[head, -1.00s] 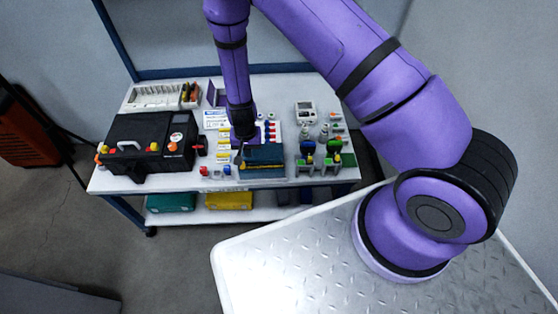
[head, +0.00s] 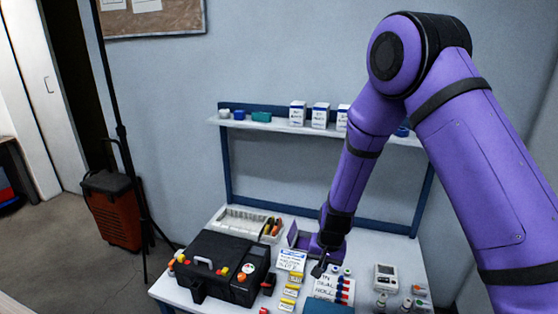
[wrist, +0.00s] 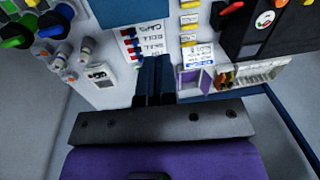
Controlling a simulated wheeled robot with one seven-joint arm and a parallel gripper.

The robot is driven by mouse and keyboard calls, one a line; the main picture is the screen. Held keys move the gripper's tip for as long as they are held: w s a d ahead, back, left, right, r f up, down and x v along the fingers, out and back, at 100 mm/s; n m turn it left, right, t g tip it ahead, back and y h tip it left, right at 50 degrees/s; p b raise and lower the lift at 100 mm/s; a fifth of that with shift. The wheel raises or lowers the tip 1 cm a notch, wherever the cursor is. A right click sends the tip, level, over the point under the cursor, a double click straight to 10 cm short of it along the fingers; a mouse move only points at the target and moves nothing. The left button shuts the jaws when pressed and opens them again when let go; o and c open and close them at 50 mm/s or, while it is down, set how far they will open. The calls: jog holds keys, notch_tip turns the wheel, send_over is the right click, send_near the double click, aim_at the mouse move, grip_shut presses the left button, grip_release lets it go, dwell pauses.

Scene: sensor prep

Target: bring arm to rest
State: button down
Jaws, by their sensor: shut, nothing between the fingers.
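My purple arm reaches from the right in the head view and bends down over the bench. My gripper (head: 319,269) hangs above the bench, just right of the white label card. In the wrist view my gripper (wrist: 155,64) shows with its dark fingers together and nothing between them. The fingers point toward the bench, near the white marker card (wrist: 129,46). That card also shows in the head view (head: 326,287). I cannot tell the exact height of the fingertips above the bench.
A black case (head: 222,269) stands on the bench's left, with a white tray (head: 240,220) behind it. A grey meter (head: 386,277) and small bottles are at right. A shelf (head: 275,126) with boxes (head: 297,113) rises behind. An orange-black unit (head: 112,215) stands on the floor.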

jog(key=s+d+r+n+t, duration=0.1)
jog(key=s+d+r, duration=0.15)
jog(key=r, duration=0.75)
jog(key=s+d+r, duration=0.2)
jog(key=d+r, duration=0.1)
jog(key=r, duration=0.6)
jog(key=s+d+r+n+t, duration=0.1)
jog(key=s+d+r, duration=0.2)
jog(key=r, duration=0.7)
jog(key=s+d+r, duration=0.3)
jog(key=s+r, duration=0.1)
jog(key=s, duration=0.3)
jog(key=s+d+r+t, duration=0.1)
jog(key=s+d+r, duration=0.2)
jog(key=s, duration=0.4)
jog(key=s+d+r+t+h, duration=0.1)
jog(key=s+d+r, duration=0.2)
jog(key=s, duration=0.3)
jog(key=shift+s+d+r+n, duration=0.15)
jog(key=shift+s+r+n, duration=0.25)
jog(key=shift+r, duration=0.4)
